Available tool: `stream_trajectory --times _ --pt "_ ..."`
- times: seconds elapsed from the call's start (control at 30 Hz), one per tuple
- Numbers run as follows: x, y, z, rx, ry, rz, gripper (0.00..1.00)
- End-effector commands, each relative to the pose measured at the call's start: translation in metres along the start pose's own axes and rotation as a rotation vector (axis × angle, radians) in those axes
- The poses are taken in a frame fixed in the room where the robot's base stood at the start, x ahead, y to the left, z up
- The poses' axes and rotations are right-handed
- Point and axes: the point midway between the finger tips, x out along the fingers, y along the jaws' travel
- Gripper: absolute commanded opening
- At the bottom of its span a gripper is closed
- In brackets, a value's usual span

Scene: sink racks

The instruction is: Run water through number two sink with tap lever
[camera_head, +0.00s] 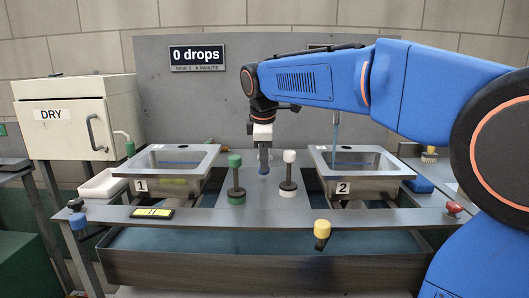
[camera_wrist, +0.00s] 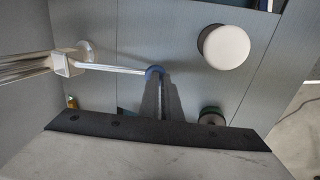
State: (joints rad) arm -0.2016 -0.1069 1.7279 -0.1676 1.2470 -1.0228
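Number two sink (camera_head: 343,188) is the steel basin at the right in the head view, with a "2" plate on its front. A thin blue vertical stream (camera_head: 336,131) drops into it from behind my arm. A thin lever rod (camera_wrist: 110,69) with a blue tip (camera_wrist: 155,71) reaches out from a white fitting at the left in the wrist view. My gripper (camera_head: 263,155) points down between the two sinks. Its fingers (camera_wrist: 162,84) look shut together at the blue tip. I cannot tell whether they touch it.
A white-topped post (camera_head: 288,173) and a green-topped post (camera_head: 236,178) stand near my gripper. Sink one (camera_head: 165,186) is at the left, under a "0 drops" sign (camera_head: 197,54). A yellow knob (camera_head: 322,230) sits on the front rail. My arm hides another sign.

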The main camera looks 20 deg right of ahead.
Motion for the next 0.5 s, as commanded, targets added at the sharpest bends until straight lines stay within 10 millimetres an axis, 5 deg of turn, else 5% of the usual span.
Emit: stream_trajectory --times 0.5 --pt "-0.1 -0.004 -0.003 0.003 0.006 0.012 0.0"
